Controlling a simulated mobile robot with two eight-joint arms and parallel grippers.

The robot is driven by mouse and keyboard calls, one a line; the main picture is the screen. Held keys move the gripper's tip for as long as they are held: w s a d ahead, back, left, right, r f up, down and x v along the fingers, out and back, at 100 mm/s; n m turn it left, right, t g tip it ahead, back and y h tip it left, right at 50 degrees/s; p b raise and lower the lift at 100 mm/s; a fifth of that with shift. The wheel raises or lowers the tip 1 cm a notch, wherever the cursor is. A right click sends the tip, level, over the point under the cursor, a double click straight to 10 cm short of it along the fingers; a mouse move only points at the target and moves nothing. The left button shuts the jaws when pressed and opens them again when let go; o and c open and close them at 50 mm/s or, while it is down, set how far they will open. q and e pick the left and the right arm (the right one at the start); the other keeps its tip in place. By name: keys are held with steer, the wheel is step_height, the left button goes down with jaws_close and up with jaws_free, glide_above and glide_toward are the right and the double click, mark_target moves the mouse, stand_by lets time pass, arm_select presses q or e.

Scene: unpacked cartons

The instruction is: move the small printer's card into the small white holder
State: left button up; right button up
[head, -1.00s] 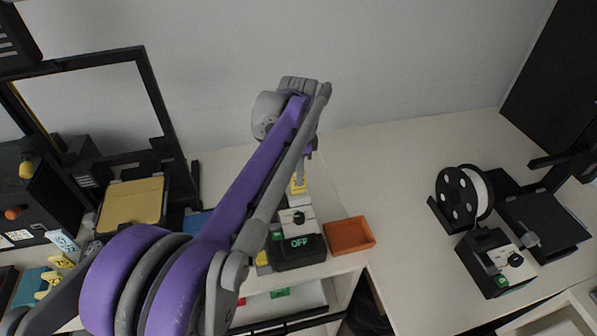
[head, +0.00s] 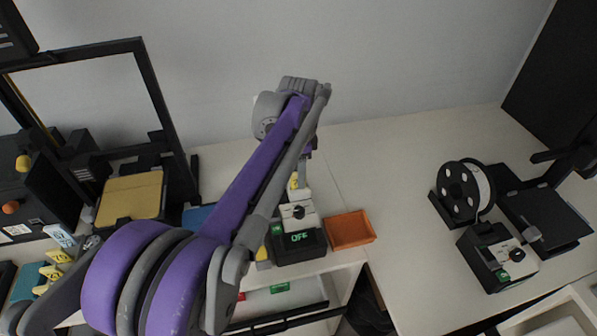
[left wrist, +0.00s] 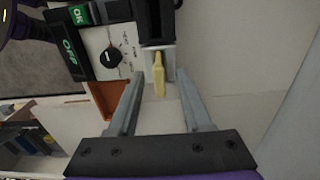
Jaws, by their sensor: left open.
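A slim yellow card (left wrist: 159,75) stands at a small white holder (left wrist: 168,55) in the left wrist view. Its far end overlaps the holder; I cannot tell how deeply it sits in it. My left gripper (left wrist: 161,84) is open, with one finger on each side of the card and apart from it. In the head view the card (head: 294,182) shows as a small yellow patch behind the control box, below my left gripper (head: 304,165), partly hidden by my arm. My right gripper is not in view.
A control box (head: 298,240) reading OFF, with a dial, stands in front of the card. An orange tray (head: 350,230) is beside it. A small printer with a spool (head: 460,192) stands right. More yellow pieces (head: 55,268) lie left. The table between tray and printer is clear.

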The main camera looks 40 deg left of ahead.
arm_select(q)
step_height(320, 180, up, 11)
steer(key=shift+p, duration=0.4)
